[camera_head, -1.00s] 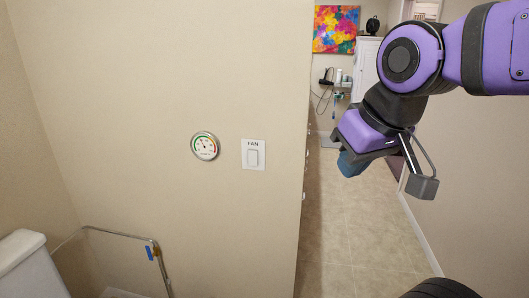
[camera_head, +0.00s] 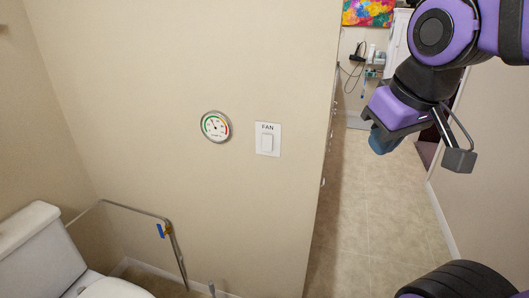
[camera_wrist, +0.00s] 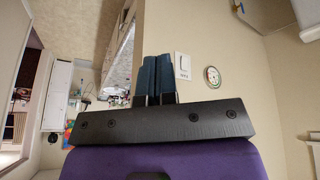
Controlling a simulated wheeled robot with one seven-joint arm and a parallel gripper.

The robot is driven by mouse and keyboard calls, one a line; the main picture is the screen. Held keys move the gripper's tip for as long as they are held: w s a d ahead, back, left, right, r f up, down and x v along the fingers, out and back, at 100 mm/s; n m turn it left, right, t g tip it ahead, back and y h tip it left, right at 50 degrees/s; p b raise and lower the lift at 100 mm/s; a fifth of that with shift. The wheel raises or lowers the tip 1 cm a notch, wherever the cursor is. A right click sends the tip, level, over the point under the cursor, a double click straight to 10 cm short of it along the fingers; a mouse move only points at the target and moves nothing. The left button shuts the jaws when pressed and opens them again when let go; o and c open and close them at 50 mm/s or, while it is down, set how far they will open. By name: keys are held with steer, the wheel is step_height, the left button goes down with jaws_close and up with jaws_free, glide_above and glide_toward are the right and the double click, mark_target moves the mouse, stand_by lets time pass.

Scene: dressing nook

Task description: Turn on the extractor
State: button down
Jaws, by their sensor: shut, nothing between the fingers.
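The extractor switch is a white rocker plate (camera_head: 267,139) labelled FAN, fixed on the beige wall near its right-hand edge. It also shows in the wrist view (camera_wrist: 182,66), upside down, just right of the fingers. My gripper (camera_head: 384,140) is in the head view, to the right of the switch and apart from it, over the corridor. In the wrist view its two blue fingers (camera_wrist: 157,78) are together with nothing held. I cannot tell which side of the rocker is pressed in.
A round dial gauge (camera_head: 215,126) hangs on the wall left of the switch. A toilet (camera_head: 45,255) and a metal rail (camera_head: 165,235) stand at lower left. The wall ends right of the switch, and the tiled corridor floor (camera_head: 365,215) beyond is clear.

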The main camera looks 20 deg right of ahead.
mark_target(267, 149)
steer(key=w+f+n+g+h, duration=0.1)
steer(key=w+f+n+h, duration=0.35)
steer(key=w+n, duration=0.2)
steer(key=w+f+n+g+h, duration=0.1)
steer(key=w+f+n+h, duration=0.4)
steer(key=w, duration=0.3)
steer(key=w+a+f+n+t, duration=0.5)
steer(key=a+n, duration=0.3)
steer(key=w+a+f+n+t, duration=0.5)
steer(key=w+a+n, duration=0.1)
steer(key=a+n, duration=0.1)
steer(key=shift+a+n+t, duration=0.35)
steer(key=shift+n+t, duration=0.05)
steer(key=shift+n, duration=0.35)
steer(key=x, duration=1.4)
steer(key=shift+f, duration=0.1)
